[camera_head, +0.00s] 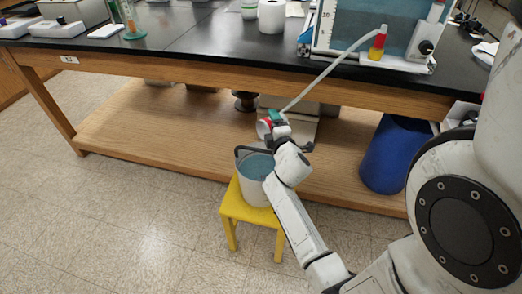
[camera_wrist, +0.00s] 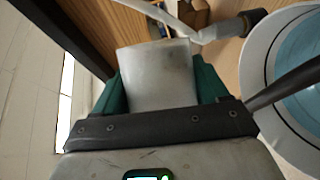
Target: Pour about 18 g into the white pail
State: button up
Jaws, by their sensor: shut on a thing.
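The white pail (camera_head: 257,185) stands upright on a yellow stool, with bluish liquid inside and a dark handle. Its rim and bluish inside also show at the right of the wrist view (camera_wrist: 256,75). My gripper (camera_head: 272,121) is above the pail's back rim in the head view. In the wrist view its green fingers (camera_wrist: 152,88) are shut on a pale grey, smooth-sided thing (camera_wrist: 155,72), perhaps a cup. Its contents cannot be seen. In the head view a small pale and red part (camera_head: 264,129) shows beside my gripper; I cannot tell whether it belongs to the held thing.
The yellow stool (camera_head: 243,211) stands before the bench's wooden lower shelf (camera_head: 150,137). A pale tube (camera_head: 330,70) slopes from a red and yellow fitting (camera_head: 378,43) by a water tank (camera_head: 375,25) down near my gripper. A blue bin (camera_head: 392,155) is right. The left floor is clear.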

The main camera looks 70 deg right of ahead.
jog(key=shift+w+a+r+n+t+h+b, duration=0.15)
jog(key=shift+a+r+n+h+b, duration=0.15)
jog(key=shift+n+b, duration=0.7)
jog(key=shift+w+a+r+n+t+h+b, duration=0.15)
jog(key=shift+r+n+h+b, duration=0.2)
jog(key=shift+b, duration=1.15)
dwell(2.3)
jog(key=shift+d+r+p, duration=0.1)
jog(key=shift+r+p, duration=0.1)
jog(key=shift+p, duration=0.35)
jog(key=shift+s+d+m+y+p, duration=0.2)
jog(key=shift+m+p, duration=0.35)
jog(key=shift+p, duration=0.5)
jog(key=p, duration=0.1)
jog(key=m+y+p, duration=0.1)
jog(key=p, duration=0.1)
jog(key=shift+s+d+f+m, duration=0.15)
jog(key=shift+f+m, duration=0.15)
jog(key=p, duration=0.1)
jog(key=f+m+p, duration=0.1)
jog(key=p, duration=0.1)
jog(key=shift+s+d+m+y, duration=0.15)
jog(key=shift+d+m+y, duration=0.05)
jog(key=shift+m+y, duration=0.15)
jog(key=shift+f, duration=0.6)
jog(key=shift+p, duration=0.45)
jog(key=shift+d+m+y+p, duration=0.1)
jog(key=shift+m+y+p, duration=0.25)
jog(key=shift+p, duration=0.5)
